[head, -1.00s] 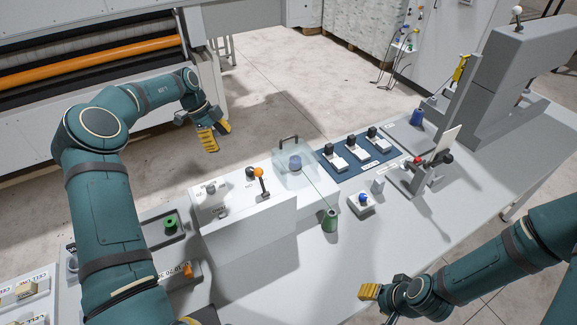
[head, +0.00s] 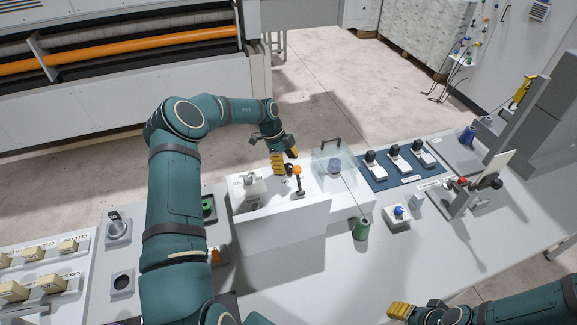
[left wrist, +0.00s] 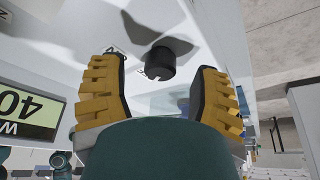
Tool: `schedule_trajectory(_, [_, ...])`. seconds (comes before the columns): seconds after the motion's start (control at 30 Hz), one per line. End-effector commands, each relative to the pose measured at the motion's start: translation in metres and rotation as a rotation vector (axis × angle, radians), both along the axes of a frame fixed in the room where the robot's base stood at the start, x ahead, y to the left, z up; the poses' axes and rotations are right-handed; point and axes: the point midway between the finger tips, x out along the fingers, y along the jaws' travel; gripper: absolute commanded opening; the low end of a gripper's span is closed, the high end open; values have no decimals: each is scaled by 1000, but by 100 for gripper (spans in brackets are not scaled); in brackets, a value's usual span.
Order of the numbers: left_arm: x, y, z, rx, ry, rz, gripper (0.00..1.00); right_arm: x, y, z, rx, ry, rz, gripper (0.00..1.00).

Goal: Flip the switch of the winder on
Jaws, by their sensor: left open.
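The winder is a white box (head: 287,221) with a clear cover (head: 333,163) at its right end. An orange-knobbed lever (head: 297,171) stands on its top, and a small metal switch-like part (head: 253,204) is at the left. My left gripper (head: 284,161) is open, over the box's back edge, just behind and left of the lever. In the left wrist view a black round knob (left wrist: 160,63) shows beyond and between the open fingers (left wrist: 165,92), apart from them. The gripper partly hides the box top. My right gripper (head: 407,310) is at the bottom; its jaw opening is unclear.
A green thread cone (head: 361,229) and a blue-button box (head: 398,217) stand right of the winder. A blue panel (head: 405,173) with several switches lies behind them. The front tabletop is clear.

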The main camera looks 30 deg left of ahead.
Motion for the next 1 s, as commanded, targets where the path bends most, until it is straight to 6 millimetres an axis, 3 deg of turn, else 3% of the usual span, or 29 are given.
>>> schedule_trajectory(0.2, [1,-7,-14,-1,0,-1,63,0,0,1,0,0,0,47])
schedule_trajectory(0.5, [1,-7,-15,-1,0,-1,65,0,0,1,0,0,0,47])
schedule_trajectory(0.7, [1,-7,-15,-1,0,-1,0,0,0,1,0,0,0,47])
schedule_trajectory(1.0, [0,-7,-16,-2,1,-6,0,0,0,1,0,0,0,47])
